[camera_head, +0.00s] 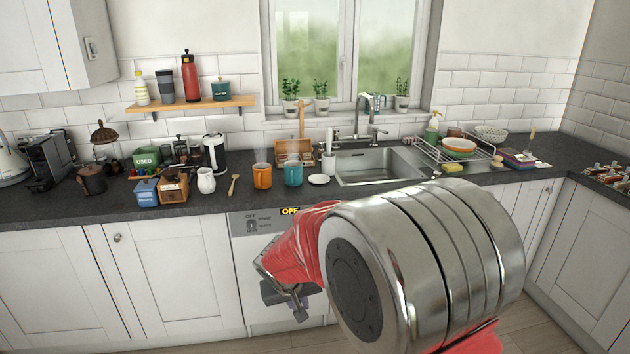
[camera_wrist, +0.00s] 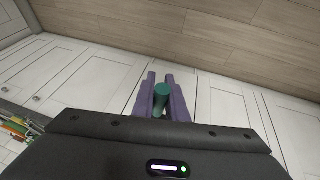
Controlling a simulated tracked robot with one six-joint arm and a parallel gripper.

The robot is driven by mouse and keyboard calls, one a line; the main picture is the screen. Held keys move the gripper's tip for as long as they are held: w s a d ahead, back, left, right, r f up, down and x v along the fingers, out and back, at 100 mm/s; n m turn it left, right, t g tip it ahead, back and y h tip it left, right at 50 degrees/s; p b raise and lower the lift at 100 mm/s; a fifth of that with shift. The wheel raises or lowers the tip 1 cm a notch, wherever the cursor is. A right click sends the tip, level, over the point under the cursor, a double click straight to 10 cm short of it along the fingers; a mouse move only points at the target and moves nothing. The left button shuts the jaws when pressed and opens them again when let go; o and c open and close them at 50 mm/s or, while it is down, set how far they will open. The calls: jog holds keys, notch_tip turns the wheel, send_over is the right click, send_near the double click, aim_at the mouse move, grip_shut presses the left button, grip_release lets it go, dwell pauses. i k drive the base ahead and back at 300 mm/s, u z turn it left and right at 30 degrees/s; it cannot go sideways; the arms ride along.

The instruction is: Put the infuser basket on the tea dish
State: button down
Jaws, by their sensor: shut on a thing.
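My gripper (camera_head: 296,308) hangs low in front of the cabinet fronts, below the worktop edge. In the wrist view its two purple fingers (camera_wrist: 162,97) are shut on a green, round-ended piece (camera_wrist: 161,93). It may be part of the infuser basket; the basket's shape cannot be made out and the rest is hidden. A small white dish (camera_head: 319,179), which looks like the tea dish, lies on the worktop right of the teal mug (camera_head: 293,175). It looks empty. My gripper is well below it and apart from it.
An orange mug (camera_head: 262,177), a wooden spoon (camera_head: 233,185) and a white jug (camera_head: 206,181) stand left of the dish. The sink (camera_head: 378,165) is just to its right. A wooden box (camera_head: 293,151) stands behind. Worktop in front of the dish is clear.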

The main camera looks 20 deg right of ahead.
aim_at(321, 184)
jog(key=i, duration=0.95)
jog(key=z, duration=0.05)
